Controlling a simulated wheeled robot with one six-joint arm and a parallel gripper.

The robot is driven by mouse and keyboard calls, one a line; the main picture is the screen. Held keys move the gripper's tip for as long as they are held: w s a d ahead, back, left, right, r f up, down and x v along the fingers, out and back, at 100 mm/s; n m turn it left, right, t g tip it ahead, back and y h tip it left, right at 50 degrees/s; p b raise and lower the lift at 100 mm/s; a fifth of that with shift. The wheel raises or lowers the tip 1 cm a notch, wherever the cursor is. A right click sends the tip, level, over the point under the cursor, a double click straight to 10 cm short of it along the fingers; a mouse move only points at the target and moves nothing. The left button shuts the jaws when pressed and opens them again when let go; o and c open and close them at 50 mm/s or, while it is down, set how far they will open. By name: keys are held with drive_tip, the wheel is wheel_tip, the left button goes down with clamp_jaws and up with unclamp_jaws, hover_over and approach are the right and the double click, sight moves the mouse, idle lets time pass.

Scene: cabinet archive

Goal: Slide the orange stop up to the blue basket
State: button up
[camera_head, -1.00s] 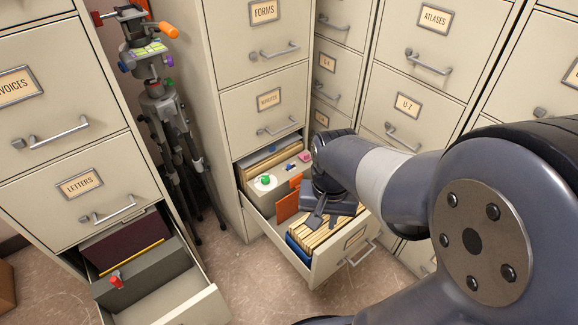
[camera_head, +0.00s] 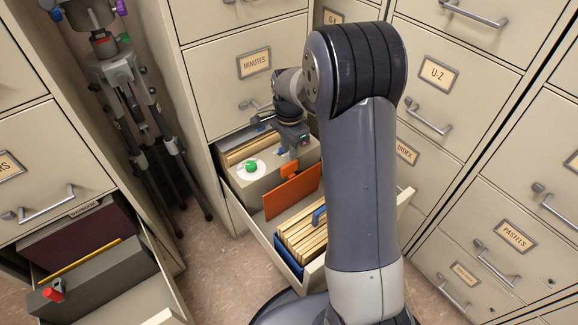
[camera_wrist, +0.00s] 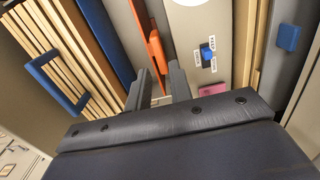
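The blue basket (camera_head: 288,258) holds tan folders towards the drawer front. Its blue handle (camera_wrist: 57,82) shows in the wrist view. A gap of bare drawer floor separates stop and basket. My arm hides the basket's right part.
Behind the stop is a grey box (camera_head: 272,178) with a white disc and green knob (camera_head: 251,167). The wrist view shows a blue switch (camera_wrist: 208,57) and a pink item (camera_wrist: 212,90). Another open drawer (camera_head: 105,280) is at lower left, a tripod (camera_head: 140,120) between cabinets.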

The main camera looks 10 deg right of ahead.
sight(289, 164)
wheel_tip(289, 164, down, 7)
drive_tip(key=shift+f+b, duration=0.1)
drive_tip(key=shift+b, duration=0.9)
drive_tip(key=shift+c, duration=0.5)
clamp_jaws()
